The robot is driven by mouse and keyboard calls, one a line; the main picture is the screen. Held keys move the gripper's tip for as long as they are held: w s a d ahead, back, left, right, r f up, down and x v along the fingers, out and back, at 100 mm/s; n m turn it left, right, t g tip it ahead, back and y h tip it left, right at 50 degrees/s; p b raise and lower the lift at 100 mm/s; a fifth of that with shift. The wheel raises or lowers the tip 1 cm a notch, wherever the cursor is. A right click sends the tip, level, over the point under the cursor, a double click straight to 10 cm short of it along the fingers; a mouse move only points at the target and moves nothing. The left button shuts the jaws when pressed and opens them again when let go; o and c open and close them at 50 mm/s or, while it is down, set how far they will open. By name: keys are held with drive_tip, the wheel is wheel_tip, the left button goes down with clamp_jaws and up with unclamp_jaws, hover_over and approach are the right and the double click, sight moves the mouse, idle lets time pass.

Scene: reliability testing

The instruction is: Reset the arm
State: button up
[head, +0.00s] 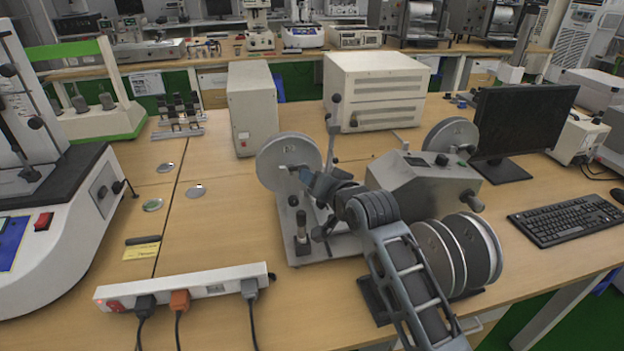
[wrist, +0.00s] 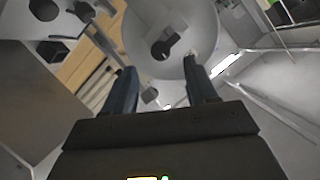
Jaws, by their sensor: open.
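My gripper (head: 308,178) is at the end of my grey arm, in front of a bench machine with a grey box body (head: 425,183) and large grey discs. It is close to the left disc (head: 288,150). In the wrist view my gripper (wrist: 159,68) has its two dark blue fingers apart, with nothing held between them. A round grey disc (wrist: 178,20) with a dark knob lies just beyond the fingertips. I cannot tell whether a finger touches it. My arm hides part of the machine's base plate (head: 300,250). No separate lever arm can be told for certain.
The wooden table (head: 220,220) has clear room left of the machine. A white power strip (head: 185,287) lies at the front. A monitor (head: 525,120) and keyboard (head: 570,218) are right; a beige cabinet (head: 375,90) stands behind. Several discs (head: 460,255) sit beside my arm.

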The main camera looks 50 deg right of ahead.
drive_tip(key=shift+s+a+r, duration=0.2)
drive_tip(key=shift+s, duration=0.2)
drive_tip(key=s+a+f+n+y, duration=0.1)
drive_tip(key=s+a+f+n, duration=0.25)
drive_tip(key=s+a, duration=0.5)
drive_tip(key=s+a+f+n+y, duration=0.15)
drive_tip(key=s+a+f, duration=0.35)
drive_tip(key=s, duration=0.6)
drive_tip(key=s+a+r+n+y, duration=0.1)
drive_tip(key=s+a+r+n, duration=0.2)
drive_tip(key=s, duration=0.7)
drive_tip(key=s+a+r+n+t+y, duration=0.1)
drive_tip(key=s+a+r+n, duration=0.2)
drive_tip(key=s+a+r, duration=0.3)
drive_tip(key=s+r, duration=0.1)
drive_tip(key=s, duration=0.3)
drive_tip(key=shift+a+t, duration=0.2)
drive_tip(key=shift+t, duration=0.1)
drive_tip(key=shift+r+y, duration=0.1)
drive_tip(key=shift+y, duration=0.15)
